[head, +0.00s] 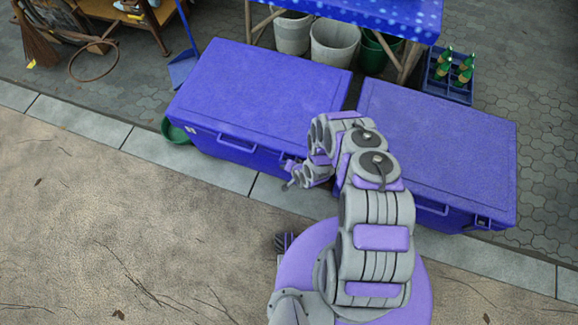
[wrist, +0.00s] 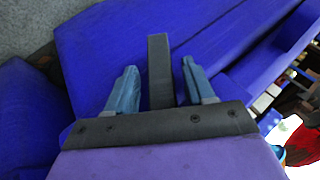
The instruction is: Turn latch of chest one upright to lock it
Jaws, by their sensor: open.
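Two blue chests with closed lids stand side by side, a left chest (head: 262,95) and a right chest (head: 440,150). Which one is chest one I cannot tell from any label. My gripper (head: 290,180) is at the front of the left chest, near its right end, and hides the latch area there in the head view. In the wrist view, my gripper (wrist: 159,75) is open, with a dark grey bar, apparently the latch (wrist: 159,60), between its two fingers. Gaps show on both sides of the bar. The bar points up in that picture.
A blue-covered table (head: 370,12) with buckets (head: 335,45) beneath stands behind the chests. A crate of green bottles (head: 450,75) is behind the right chest. A green bowl (head: 176,131) lies by the left chest. The front pavement (head: 130,210) is mostly clear.

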